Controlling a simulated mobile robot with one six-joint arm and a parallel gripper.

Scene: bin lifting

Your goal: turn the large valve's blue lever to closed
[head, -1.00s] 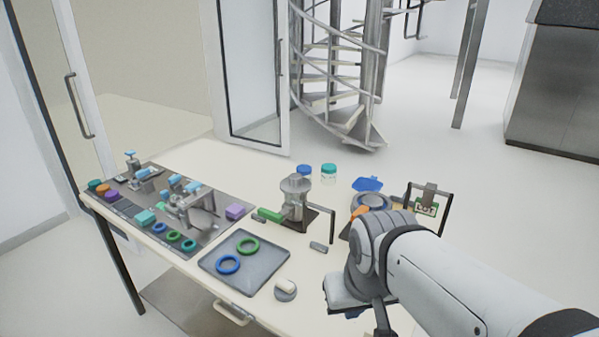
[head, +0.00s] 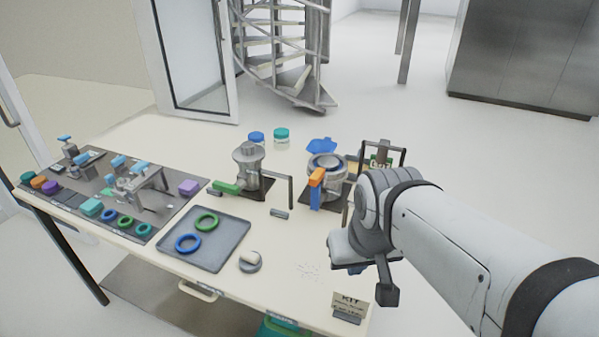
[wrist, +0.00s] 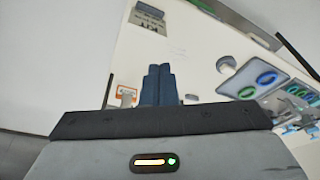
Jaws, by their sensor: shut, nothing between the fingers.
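A grey board (head: 75,190) at the table's left end carries metal fittings with light blue levers. The larger metal fitting (head: 140,190) has light blue levers (head: 118,162) on top; it looks like the large valve, but I cannot read its position. A smaller fitting (head: 78,154) with a blue handle stands behind it. My gripper shows in the wrist view (wrist: 158,84) with its two dark blue fingers together and empty. In the head view my wrist hides most of it, far right of the board.
A grey tray (head: 218,252) holds a blue and a green ring. A grinder-like device (head: 249,165) with a green handle and a pot (head: 335,165) with an orange-and-blue handle stand behind. A KIT card (head: 348,302) stands at the front edge. The front middle is mostly clear.

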